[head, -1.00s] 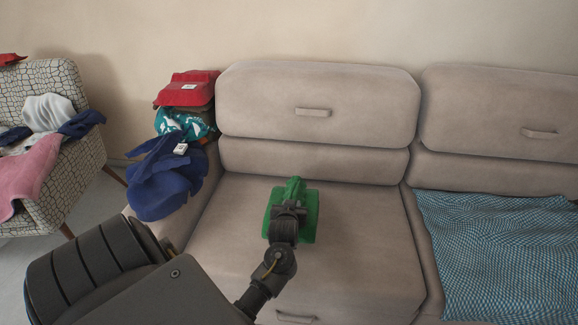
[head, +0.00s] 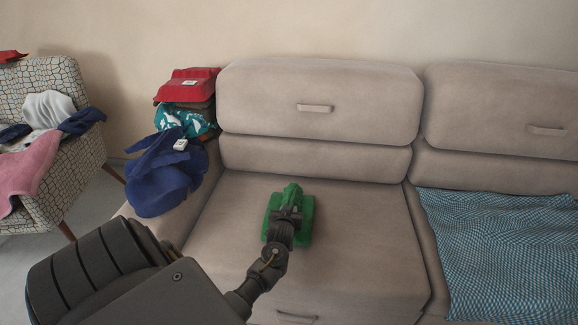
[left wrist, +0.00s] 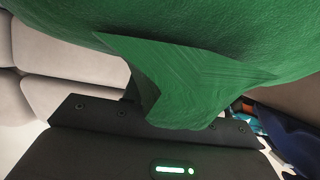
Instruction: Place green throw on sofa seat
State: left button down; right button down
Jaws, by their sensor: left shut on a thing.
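The green throw (head: 304,222) is a bunched or folded green cloth at the left seat of the beige sofa (head: 355,250). In the head view it overlaps the middle of that seat; I cannot tell whether it touches the cushion. My left gripper (head: 289,214) is shut on the green throw from the near side. In the left wrist view the green throw (left wrist: 205,60) fills the top, and a fold of it hangs down over the gripper. My right gripper is not in view.
Blue, teal and red clothes (head: 165,178) are piled on the sofa's left arm. A blue patterned blanket (head: 500,255) covers the right seat. A patterned armchair (head: 85,160) with clothes stands at the left. The left seat around the throw is clear.

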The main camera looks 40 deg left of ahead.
pick_arm(q)
jog(key=shift+r, duration=0.1)
jog(key=c, duration=1.5)
grip_release()
jog(key=shift+f, duration=0.3)
jog(key=o, duration=0.4)
jog(key=shift+r, duration=0.1)
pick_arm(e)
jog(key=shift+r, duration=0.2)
